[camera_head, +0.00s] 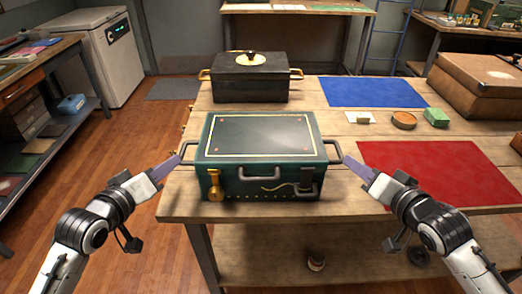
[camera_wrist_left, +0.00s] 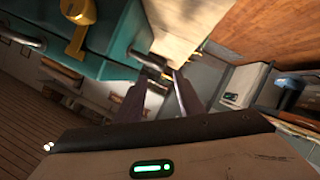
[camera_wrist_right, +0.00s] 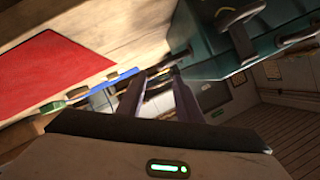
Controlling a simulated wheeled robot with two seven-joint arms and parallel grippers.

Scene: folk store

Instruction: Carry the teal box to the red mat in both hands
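The teal box (camera_head: 260,138), with a dark lid panel, brass latch and side handles, stands on the near left of the wooden table. The red mat (camera_head: 440,172) lies flat to its right, partly behind my right arm. My left gripper (camera_head: 178,161) is at the box's left handle (camera_head: 188,150); in the left wrist view its fingers (camera_wrist_left: 160,78) are apart, with the handle at their tips. My right gripper (camera_head: 350,162) is at the right handle (camera_head: 333,150); in the right wrist view its fingers (camera_wrist_right: 157,75) are also apart. Whether the handles lie fully between the fingers is unclear.
A black box (camera_head: 250,80) with brass handles stands behind the teal box. A blue mat (camera_head: 373,92) lies at the back. A round tin (camera_head: 404,120), a green block (camera_head: 437,117) and a small pale block (camera_head: 361,117) sit behind the red mat. A brown case (camera_head: 485,85) stands back right.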

